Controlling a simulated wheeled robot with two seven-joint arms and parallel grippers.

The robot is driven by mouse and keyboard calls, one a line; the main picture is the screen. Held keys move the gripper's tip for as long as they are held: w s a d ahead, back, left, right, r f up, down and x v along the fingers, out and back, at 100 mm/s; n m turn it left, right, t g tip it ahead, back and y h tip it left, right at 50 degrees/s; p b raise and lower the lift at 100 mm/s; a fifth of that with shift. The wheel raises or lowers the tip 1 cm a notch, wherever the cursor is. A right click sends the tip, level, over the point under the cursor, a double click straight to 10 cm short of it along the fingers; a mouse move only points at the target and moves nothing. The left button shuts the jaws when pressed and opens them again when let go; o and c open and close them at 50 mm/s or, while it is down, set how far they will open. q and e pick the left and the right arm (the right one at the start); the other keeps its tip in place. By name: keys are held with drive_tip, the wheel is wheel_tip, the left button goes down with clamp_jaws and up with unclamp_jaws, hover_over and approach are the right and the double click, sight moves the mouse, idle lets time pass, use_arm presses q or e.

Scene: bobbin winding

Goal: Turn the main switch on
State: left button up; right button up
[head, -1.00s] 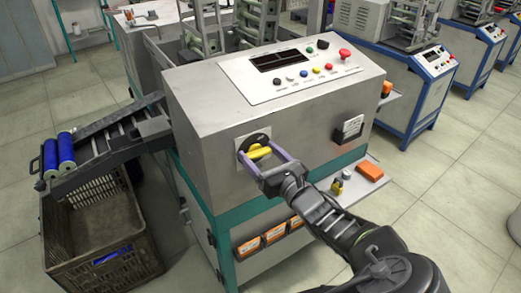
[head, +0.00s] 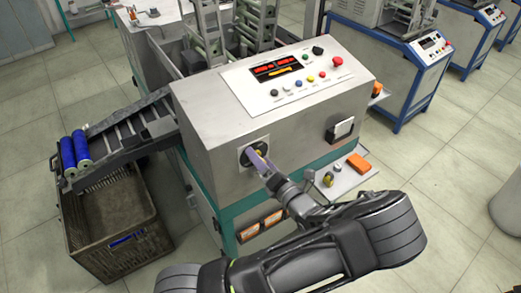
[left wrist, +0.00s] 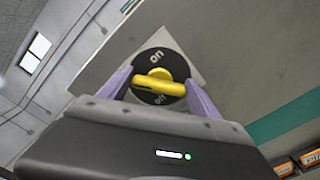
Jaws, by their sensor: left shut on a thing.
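The main switch is a black round dial (head: 249,153) on a pale plate on the front of the grey machine. In the left wrist view the fingers (left wrist: 160,88) sit at both ends of the handle. In the head view the fingers hide most of the handle. My right gripper is not in view.
The control panel (head: 300,85) on top has several coloured buttons and a display (head: 276,69) lit red. An orange box (head: 358,163) lies on a shelf to the right. A dark crate (head: 115,225) and a chute with blue bobbins (head: 75,150) stand at the left.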

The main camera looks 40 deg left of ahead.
use_arm(q)
drive_tip(key=m+p, duration=0.2)
drive_tip(key=m, duration=0.1)
drive_tip(key=shift+m+p, duration=0.3)
drive_tip(key=shift+m, duration=0.1)
drive_tip(key=shift+f+m+p, duration=0.15)
drive_tip(key=shift+m+p, duration=0.6)
drive_tip(key=shift+m, duration=1.05)
drive_tip(key=o, duration=1.4)
drive_tip(key=shift+d, duration=0.1)
drive_tip(key=shift+f, duration=0.1)
drive_tip(key=shift+f, duration=0.1)
